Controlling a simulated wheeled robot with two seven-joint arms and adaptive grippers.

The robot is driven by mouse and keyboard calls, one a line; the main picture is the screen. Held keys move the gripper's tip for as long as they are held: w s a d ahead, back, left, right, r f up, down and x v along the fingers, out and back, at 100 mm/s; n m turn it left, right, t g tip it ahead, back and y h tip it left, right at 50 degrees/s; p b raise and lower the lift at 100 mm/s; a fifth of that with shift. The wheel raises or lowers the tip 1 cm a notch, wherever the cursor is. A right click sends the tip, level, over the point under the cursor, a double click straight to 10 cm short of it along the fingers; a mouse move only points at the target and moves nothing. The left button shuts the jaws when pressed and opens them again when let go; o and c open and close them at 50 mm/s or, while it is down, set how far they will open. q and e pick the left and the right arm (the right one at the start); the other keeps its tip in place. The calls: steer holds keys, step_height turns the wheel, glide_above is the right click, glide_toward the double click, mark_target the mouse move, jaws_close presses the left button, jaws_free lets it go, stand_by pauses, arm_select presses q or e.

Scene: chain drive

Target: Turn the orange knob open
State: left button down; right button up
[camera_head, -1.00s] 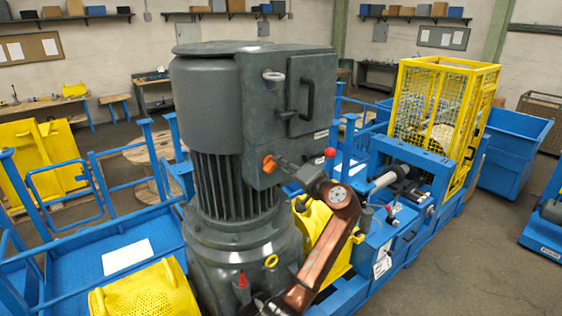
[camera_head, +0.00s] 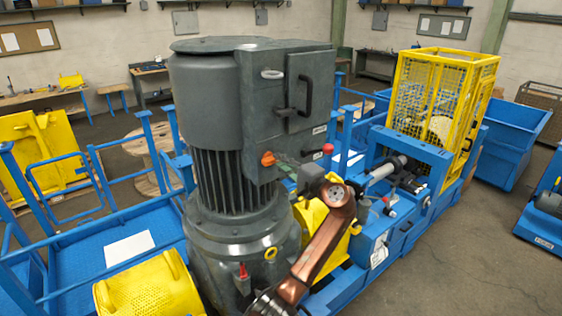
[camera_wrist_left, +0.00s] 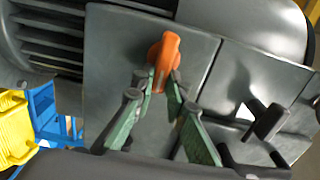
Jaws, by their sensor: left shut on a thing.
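The orange knob (camera_head: 268,159) sits on the side of the grey box on the big motor. In the left wrist view the knob (camera_wrist_left: 164,57) stands out from a flat grey panel, its handle pointing roughly along the picture's vertical. My left gripper (camera_head: 279,162) reaches it from the right. Its green fingers (camera_wrist_left: 159,83) lie on both sides of the lower end of the handle and are shut on it. The exact contact is small in the head view. My right gripper is not in view.
The grey motor (camera_head: 205,95) stands tall beside my arm. A black door handle (camera_head: 306,96) is above the knob, and a red ball-ended lever (camera_head: 328,149) is close to my wrist. A yellow mesh cage (camera_head: 443,100) and blue frame stand to the right.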

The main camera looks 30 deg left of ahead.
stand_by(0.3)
arm_select(q)
steer(key=c, duration=1.9)
jaws_free()
steer(key=shift+c, duration=0.2)
steer(key=v, duration=1.2)
steer(key=shift+f, duration=0.15)
